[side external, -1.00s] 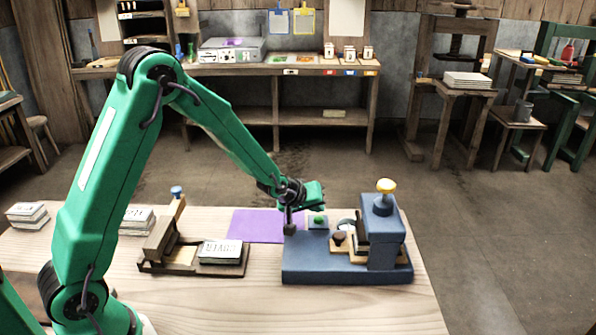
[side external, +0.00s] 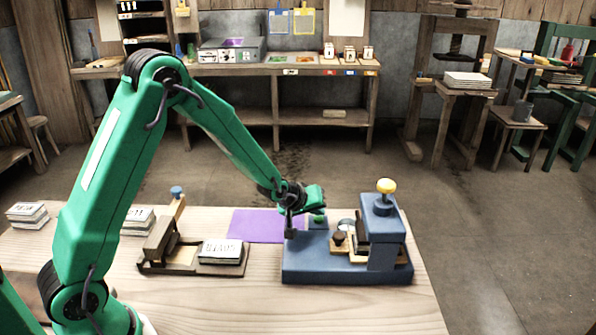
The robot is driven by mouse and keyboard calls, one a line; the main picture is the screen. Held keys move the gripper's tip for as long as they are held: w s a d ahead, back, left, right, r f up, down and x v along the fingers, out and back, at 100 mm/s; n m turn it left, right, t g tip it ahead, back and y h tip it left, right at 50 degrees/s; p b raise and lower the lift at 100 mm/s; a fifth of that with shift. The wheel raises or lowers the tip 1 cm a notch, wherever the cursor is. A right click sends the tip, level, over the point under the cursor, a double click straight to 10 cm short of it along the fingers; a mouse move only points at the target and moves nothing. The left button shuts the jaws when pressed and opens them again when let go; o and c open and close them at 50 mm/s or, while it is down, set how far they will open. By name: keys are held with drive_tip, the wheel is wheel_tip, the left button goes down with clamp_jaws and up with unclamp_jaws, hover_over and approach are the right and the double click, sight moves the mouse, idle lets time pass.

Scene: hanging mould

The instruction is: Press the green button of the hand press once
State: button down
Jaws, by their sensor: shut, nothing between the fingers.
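The blue hand press (side external: 310,272) stands at the right end of the wooden table. Its green button (side external: 319,219) is on a small raised block at the press's back left. A yellow knob (side external: 386,186) tops the press column. My gripper (side external: 318,204) is shut and empty, just above the green button. Its green end partly covers the button's top, and I cannot tell whether it touches the button or is a little above it.
A purple mat (side external: 252,226) lies left of the press. A small wooden stand with a blue knob (side external: 177,191) and a stack marked with lettering (side external: 221,251) stand further left. Paper stacks (side external: 27,215) lie at the far left. The front of the table is clear.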

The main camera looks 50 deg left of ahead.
sight(316, 220)
drive_tip(key=shift+f, duration=0.55)
idle(0.8)
drive_tip(key=shift+r, duration=0.95)
drive_tip(key=shift+r, duration=0.15)
drive_tip(key=shift+r, duration=2.4)
